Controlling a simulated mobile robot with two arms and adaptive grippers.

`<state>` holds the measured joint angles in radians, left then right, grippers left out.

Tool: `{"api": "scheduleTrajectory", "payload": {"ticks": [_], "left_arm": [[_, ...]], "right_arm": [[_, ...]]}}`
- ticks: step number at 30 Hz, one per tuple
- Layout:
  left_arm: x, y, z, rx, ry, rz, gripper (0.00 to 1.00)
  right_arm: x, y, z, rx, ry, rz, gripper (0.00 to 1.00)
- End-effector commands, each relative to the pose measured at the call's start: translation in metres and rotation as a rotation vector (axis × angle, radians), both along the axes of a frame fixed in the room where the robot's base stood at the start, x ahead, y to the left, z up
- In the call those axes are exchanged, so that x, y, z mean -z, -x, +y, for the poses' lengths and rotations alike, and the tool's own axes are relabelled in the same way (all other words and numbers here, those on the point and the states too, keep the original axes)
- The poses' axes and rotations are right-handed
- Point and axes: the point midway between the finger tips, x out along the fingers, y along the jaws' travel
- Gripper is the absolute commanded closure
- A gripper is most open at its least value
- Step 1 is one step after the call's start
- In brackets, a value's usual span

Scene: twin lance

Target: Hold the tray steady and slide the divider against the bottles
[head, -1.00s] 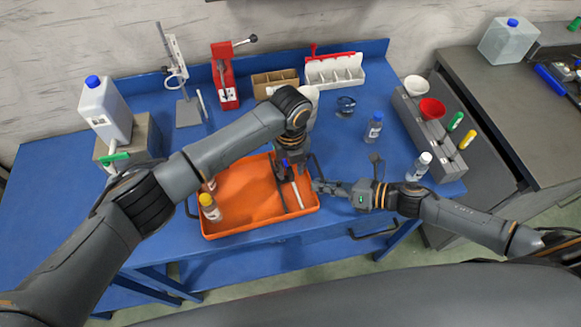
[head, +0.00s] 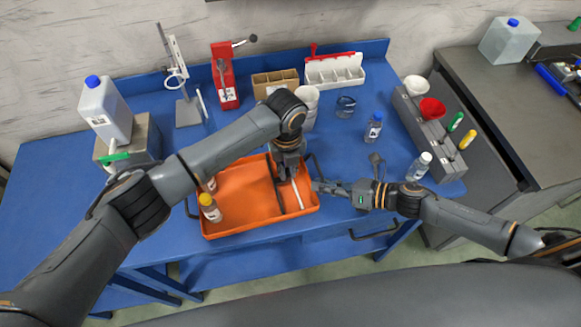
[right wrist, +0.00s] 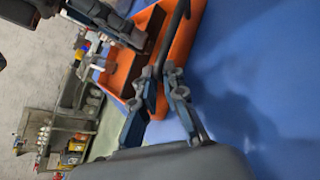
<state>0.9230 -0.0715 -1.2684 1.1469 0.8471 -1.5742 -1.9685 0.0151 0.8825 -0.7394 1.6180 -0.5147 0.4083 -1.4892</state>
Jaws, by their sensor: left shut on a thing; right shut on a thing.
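The orange tray (head: 240,185) sits at the front of the blue table. The dark divider (head: 279,200) stands right of the middle, apart from the bottles, with bare tray floor between. My left gripper (head: 287,177) is shut on the divider from above; its fingertips are hard to see. My right gripper (head: 319,187) is shut on the tray's right handle; the right wrist view shows its fingers around the dark handle (right wrist: 177,35).
A thin white strip (head: 298,194) lies in the tray right of the divider. Behind are white cups (head: 307,100), a blue-capped bottle (head: 374,128) and a red press (head: 224,80). A clear bottle (head: 418,167) stands near my right forearm.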

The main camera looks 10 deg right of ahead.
Motion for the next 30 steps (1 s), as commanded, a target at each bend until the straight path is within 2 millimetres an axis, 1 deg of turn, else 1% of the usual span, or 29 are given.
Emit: {"api": "scheduleTrajectory", "payload": {"ticks": [1,5,9,12,15,18,21,24,30], "left_arm": [[0.001,-0.001,0.012,-0.004,-0.005,-0.001,1.0],[0.001,0.0,0.04,-0.005,-0.006,-0.001,1.0],[0.001,0.002,0.077,-0.007,-0.008,-0.001,1.0],[0.001,0.004,0.101,-0.006,-0.009,-0.001,1.0],[0.001,0.005,0.122,-0.006,-0.009,-0.001,1.0],[0.0,0.006,0.137,-0.007,-0.008,-0.001,1.0],[0.0,0.007,0.148,-0.006,-0.008,-0.003,1.0],[0.0,0.008,0.154,-0.004,-0.007,-0.003,1.0],[-0.001,0.008,0.156,-0.003,-0.006,-0.003,1.0]], "right_arm": [[0.003,0.0,-0.003,0.004,0.009,0.002,1.0],[0.003,0.0,-0.003,0.004,0.009,0.002,1.0],[0.003,0.0,-0.003,0.005,0.01,0.002,1.0],[0.003,0.0,-0.003,0.004,0.011,0.003,1.0],[0.003,0.0,-0.003,0.004,0.011,0.003,1.0],[0.003,0.0,-0.003,0.004,0.011,0.003,1.0],[0.003,0.001,-0.003,0.004,0.011,0.003,1.0],[0.004,0.001,-0.003,0.003,0.01,0.003,1.0],[0.004,0.001,-0.003,0.003,0.01,0.003,1.0]]}}
